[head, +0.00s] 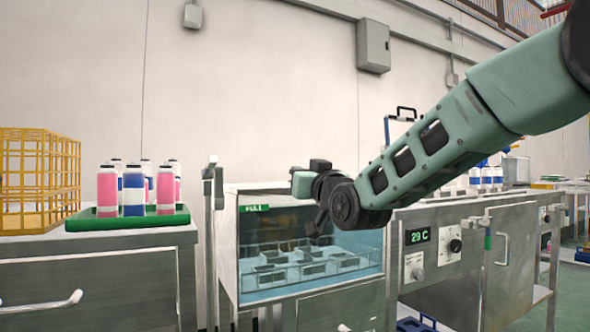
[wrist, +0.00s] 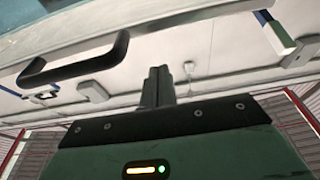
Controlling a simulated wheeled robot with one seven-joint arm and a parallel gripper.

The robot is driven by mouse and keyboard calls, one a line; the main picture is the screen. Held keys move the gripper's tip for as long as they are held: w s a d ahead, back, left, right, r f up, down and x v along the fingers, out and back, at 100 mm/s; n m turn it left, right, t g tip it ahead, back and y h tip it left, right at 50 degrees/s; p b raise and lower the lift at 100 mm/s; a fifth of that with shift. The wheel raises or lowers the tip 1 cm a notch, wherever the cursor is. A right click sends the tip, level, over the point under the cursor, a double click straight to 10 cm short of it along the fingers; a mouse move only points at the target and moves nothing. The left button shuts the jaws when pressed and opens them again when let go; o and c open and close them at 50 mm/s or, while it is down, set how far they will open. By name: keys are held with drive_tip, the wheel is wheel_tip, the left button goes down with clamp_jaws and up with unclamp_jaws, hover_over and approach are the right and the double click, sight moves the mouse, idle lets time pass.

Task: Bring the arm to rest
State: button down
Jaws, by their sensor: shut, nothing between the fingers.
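My arm reaches in from the upper right of the head view and ends in front of the glass-fronted tank (head: 262,283). My gripper (head: 318,224) shows there as a small dark shape, partly lost against the wrist. In the wrist view my gripper (wrist: 158,86) has its two dark fingers together, with nothing between them. A dark bar handle (wrist: 85,65) shows to the left of the fingers in that view, apart from them.
A green tray (head: 130,222) with pink and blue cans (head: 133,190) stands on the left bench beside a yellow wire basket (head: 38,175). The tank holds several pale blocks. Right of it is a metal bench with a "29 C" display (head: 417,236). Bottles (head: 486,177) stand behind my arm.

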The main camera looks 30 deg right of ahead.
drive_tip(key=p+v, duration=0.1)
drive_tip(key=v, duration=0.6)
drive_tip(key=s+a+f+n+g+y, duration=0.2)
drive_tip(key=s+a+f+g, duration=0.25)
drive_tip(key=a+f, duration=0.45)
drive_tip(key=s+a+f+n+g+y, duration=0.25)
drive_tip(key=a+f+g, duration=0.35)
drive_tip(key=f, duration=0.5)
drive_tip(key=s+a+f+n+g+h, duration=0.15)
drive_tip(key=s+f+g, duration=0.4)
drive_tip(key=s, duration=0.55)
drive_tip(key=s+a+f+n+g+h, duration=0.1)
drive_tip(key=s+f+n+g+h, duration=0.15)
drive_tip(key=s+f+g, duration=0.65)
wheel_tip(320, 180, up, 41)
drive_tip(key=s+t+p, duration=0.2)
drive_tip(key=t+p, duration=0.2)
drive_tip(key=p, duration=3.5)
drive_tip(key=shift+r+m, duration=0.2)
drive_tip(key=shift+m, duration=0.25)
drive_tip(key=shift+d, duration=0.25)
